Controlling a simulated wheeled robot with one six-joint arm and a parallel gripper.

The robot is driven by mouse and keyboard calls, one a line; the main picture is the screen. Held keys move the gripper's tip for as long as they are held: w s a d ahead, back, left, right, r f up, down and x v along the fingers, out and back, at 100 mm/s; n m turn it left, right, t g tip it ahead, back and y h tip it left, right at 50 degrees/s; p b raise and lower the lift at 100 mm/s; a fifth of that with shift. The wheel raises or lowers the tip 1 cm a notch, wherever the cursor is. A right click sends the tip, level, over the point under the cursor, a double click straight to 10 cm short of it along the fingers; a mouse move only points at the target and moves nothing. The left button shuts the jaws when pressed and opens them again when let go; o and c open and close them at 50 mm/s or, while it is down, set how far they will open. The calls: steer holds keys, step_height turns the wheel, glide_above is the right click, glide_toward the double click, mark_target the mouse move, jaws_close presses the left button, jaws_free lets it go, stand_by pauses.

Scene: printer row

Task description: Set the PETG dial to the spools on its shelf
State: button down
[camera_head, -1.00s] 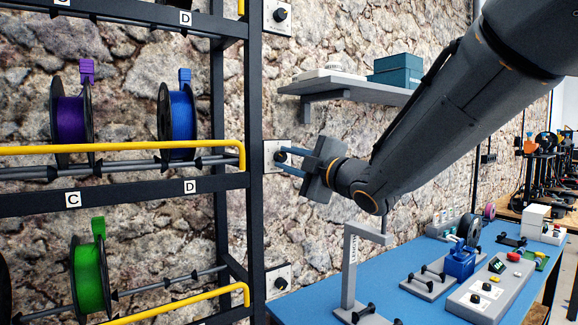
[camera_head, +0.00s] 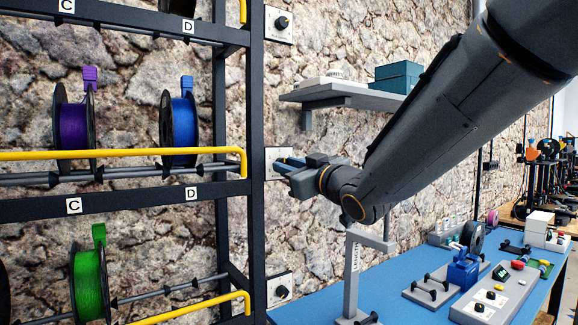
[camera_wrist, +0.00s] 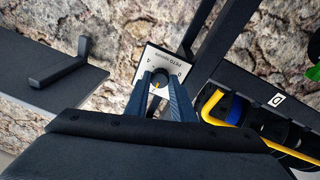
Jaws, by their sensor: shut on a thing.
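The PETG dial's white plate (camera_wrist: 157,62) shows upside down in the wrist view, with its PETG label and a few scale digits. In the head view its plate (camera_head: 279,153) is on the wall beside the rack's middle level. My gripper (camera_wrist: 160,80) is shut on the dial's dark knob, with one blue-grey finger on each side. A small yellow mark shows between the fingers; the exact setting is unclear. In the head view my gripper (camera_head: 287,164) reaches the plate. A purple spool (camera_head: 72,126) and a blue spool (camera_head: 183,123) hang at that level.
Similar dials are on the wall above (camera_head: 282,23) and below (camera_head: 282,290). A yellow rail (camera_head: 125,154) runs along the rack, close to my gripper. A grey wall shelf (camera_head: 345,97) with boxes is above right. The blue bench (camera_head: 395,290) carries several fixtures.

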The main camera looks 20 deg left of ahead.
steer(key=m+h+p, duration=0.1)
steer(key=m+p, duration=0.4)
steer(key=m, duration=0.7)
steer(key=shift+s+r, duration=0.1)
steer(key=shift+m, duration=0.3)
steer(key=c, duration=1.5)
jaws_free()
steer(key=shift+a, duration=0.1)
steer(key=shift+b+v, duration=1.15)
steer(key=shift+v, duration=2.8)
steer(key=shift+r, duration=0.1)
